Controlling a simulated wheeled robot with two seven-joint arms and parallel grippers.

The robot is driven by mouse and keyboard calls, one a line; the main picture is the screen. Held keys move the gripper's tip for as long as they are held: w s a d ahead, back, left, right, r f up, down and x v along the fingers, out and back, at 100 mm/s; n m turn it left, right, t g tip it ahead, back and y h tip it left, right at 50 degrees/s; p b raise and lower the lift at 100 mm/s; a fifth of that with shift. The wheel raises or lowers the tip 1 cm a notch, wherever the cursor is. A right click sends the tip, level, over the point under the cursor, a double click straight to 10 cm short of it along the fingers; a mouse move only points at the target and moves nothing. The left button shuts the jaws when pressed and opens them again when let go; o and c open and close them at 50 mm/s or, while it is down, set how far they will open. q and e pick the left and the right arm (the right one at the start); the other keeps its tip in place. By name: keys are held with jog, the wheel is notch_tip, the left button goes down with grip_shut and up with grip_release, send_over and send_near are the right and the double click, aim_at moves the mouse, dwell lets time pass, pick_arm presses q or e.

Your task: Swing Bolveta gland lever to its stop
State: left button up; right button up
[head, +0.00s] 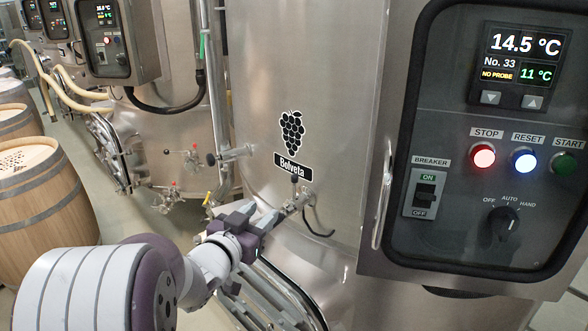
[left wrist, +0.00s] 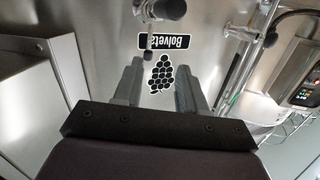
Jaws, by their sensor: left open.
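The Bolveta vat's steel wall carries the Bolveta label (head: 293,166), upside down in the left wrist view (left wrist: 166,41). Just below the label in the head view is a small fitting with a thin upright lever (head: 295,183) with a dark tip. A thin rod (left wrist: 149,42), which looks like the same lever, shows in the left wrist view beside a thick black handle (left wrist: 170,9). My left gripper (head: 264,213) is open and empty, close to the fitting and left of it. Its fingers (left wrist: 158,76) point at the wall; I cannot tell any contact. My right gripper is out of view.
A control panel (head: 450,229) in a steel frame stands on the right, with a vertical door handle (head: 382,195). A valve with a dark knob (head: 211,159) juts out left of the label. A wooden barrel (head: 38,200) stands at the left. A black hose (head: 315,228) hangs beside the fitting.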

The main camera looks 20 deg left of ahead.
aim_at(293, 181)
pick_arm(q)
jog(key=shift+t+h, duration=0.5)
jog(key=w+p, duration=0.1)
jog(key=w, duration=0.3)
jog(key=w+d+r+p, duration=0.1)
jog(key=w+p, duration=0.1)
jog(key=w, duration=0.2)
jog(key=w+d+r+p, duration=0.1)
jog(key=w+p, duration=0.1)
jog(key=w, duration=0.2)
jog(key=shift+w+d+p, duration=0.1)
jog(key=shift+w+p, duration=0.25)
jog(key=shift+w, duration=0.05)
jog(key=shift+f, duration=0.15)
grip_shut()
